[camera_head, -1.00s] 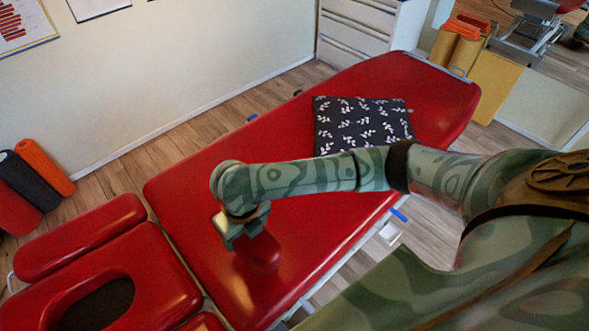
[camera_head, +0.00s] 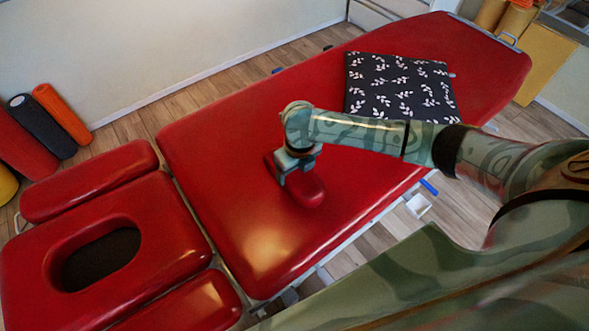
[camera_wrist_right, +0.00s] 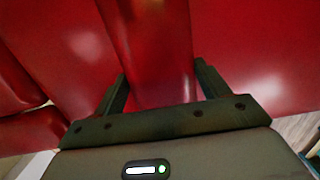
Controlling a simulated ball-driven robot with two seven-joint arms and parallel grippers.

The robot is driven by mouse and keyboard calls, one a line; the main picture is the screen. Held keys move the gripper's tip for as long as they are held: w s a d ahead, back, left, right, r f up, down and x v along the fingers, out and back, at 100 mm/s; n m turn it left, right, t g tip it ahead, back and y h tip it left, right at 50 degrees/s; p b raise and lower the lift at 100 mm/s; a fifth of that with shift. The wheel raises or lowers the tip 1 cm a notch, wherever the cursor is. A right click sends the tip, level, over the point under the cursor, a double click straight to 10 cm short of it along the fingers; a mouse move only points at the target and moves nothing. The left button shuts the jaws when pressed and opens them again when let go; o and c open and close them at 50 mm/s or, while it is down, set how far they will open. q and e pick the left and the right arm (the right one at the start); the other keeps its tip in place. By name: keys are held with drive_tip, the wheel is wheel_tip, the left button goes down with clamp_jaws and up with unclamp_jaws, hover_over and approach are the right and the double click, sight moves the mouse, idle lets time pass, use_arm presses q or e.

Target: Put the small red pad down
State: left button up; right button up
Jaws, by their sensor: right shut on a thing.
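The small red pad (camera_head: 309,191) is at my right gripper (camera_head: 296,177), over the middle of the red treatment table (camera_head: 240,130). The gripper points down and is shut on the pad. In the right wrist view the pad (camera_wrist_right: 155,50) runs between the two fingers of the gripper (camera_wrist_right: 162,88), with the red table top (camera_wrist_right: 250,50) behind it. I cannot tell whether the pad touches the table top. My left gripper is not in view.
A dark cushion with white leaves (camera_head: 400,90) lies on the table beyond my right arm. The headrest part with an oval opening (camera_head: 100,258) is at the lower left. Rolls (camera_head: 40,128) stand by the wall. The table top left of the pad is bare.

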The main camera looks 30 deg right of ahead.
sight(299, 173)
drive_tip(key=shift+f, duration=0.1)
drive_tip(key=o, duration=1.1)
drive_tip(key=shift+c, duration=0.2)
wheel_tip(299, 173, up, 12)
drive_tip(key=s+p, duration=0.1)
drive_tip(key=p, duration=0.4)
drive_tip(key=shift+s, duration=0.15)
